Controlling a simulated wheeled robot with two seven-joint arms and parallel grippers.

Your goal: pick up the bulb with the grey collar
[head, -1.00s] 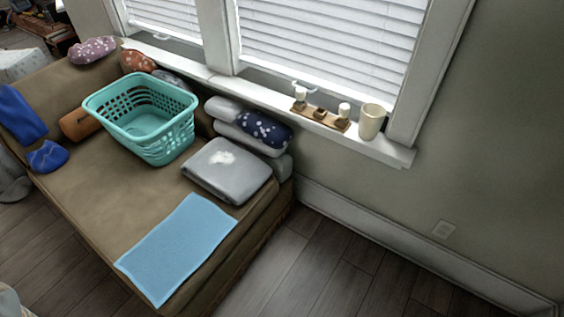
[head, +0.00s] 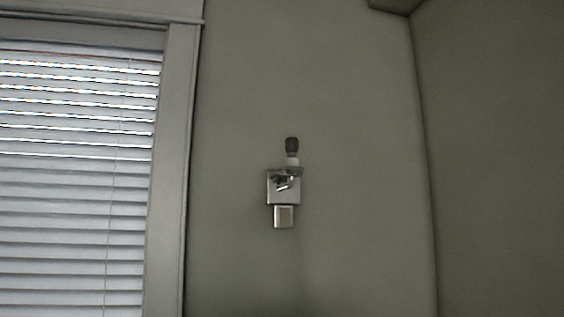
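A metal wall fixture (head: 284,188) is on the grey-green wall in the middle of the head view. No other bulb is in view. Neither of my grippers is in view.
A window with white blinds (head: 75,180) and a pale frame (head: 174,170) fills the left side. The wall (head: 360,200) around the fixture is bare. A wall corner runs down at the right.

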